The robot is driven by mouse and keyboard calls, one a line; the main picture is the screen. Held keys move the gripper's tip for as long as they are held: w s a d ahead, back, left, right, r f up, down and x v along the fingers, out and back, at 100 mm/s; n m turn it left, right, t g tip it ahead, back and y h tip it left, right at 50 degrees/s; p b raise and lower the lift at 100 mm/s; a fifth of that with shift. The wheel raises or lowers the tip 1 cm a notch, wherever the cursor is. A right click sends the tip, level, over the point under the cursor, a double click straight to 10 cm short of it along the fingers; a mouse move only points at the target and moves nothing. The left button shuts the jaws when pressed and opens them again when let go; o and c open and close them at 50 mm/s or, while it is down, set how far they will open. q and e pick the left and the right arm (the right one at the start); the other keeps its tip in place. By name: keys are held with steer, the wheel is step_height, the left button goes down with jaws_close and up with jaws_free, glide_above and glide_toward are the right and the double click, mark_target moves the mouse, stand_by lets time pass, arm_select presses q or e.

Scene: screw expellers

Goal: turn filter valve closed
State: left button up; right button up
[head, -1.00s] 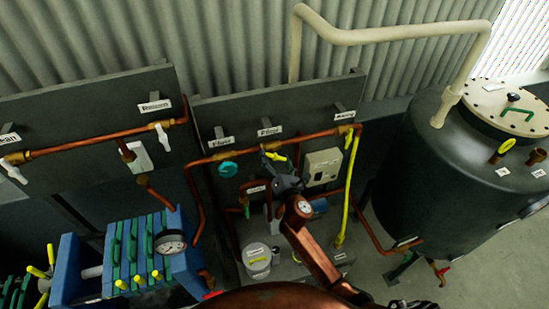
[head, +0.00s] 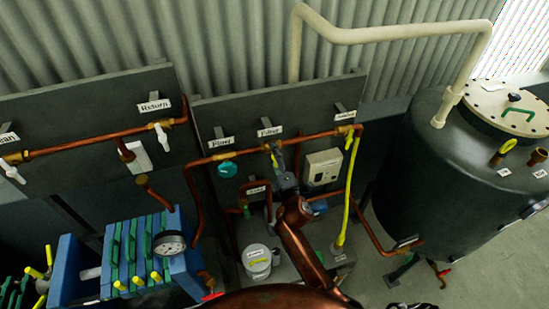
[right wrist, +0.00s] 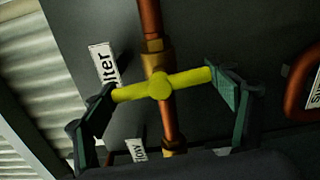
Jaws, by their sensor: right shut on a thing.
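The filter valve has a yellow handle (right wrist: 160,86) on a brass fitting in a copper pipe. In the right wrist view the handle lies crosswise to the pipe. My right gripper (right wrist: 167,92) is shut on the handle, with one finger at each end of it. In the head view my right gripper (head: 278,165) is at the copper pipe below the "Filter" label (head: 269,131), and the yellow handle (head: 274,159) shows only in part beside it. My left gripper is not in view.
A yellow hose (head: 347,195) hangs farther right. A blue filter press with a gauge (head: 169,243) stands lower left.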

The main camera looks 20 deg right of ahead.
steer(key=shift+m, duration=0.6)
steer(key=o, duration=1.2)
steer(key=shift+c, duration=0.2)
steer(key=s, duration=1.2)
steer(key=shift+d, duration=0.2)
steer(key=shift+f, duration=0.1)
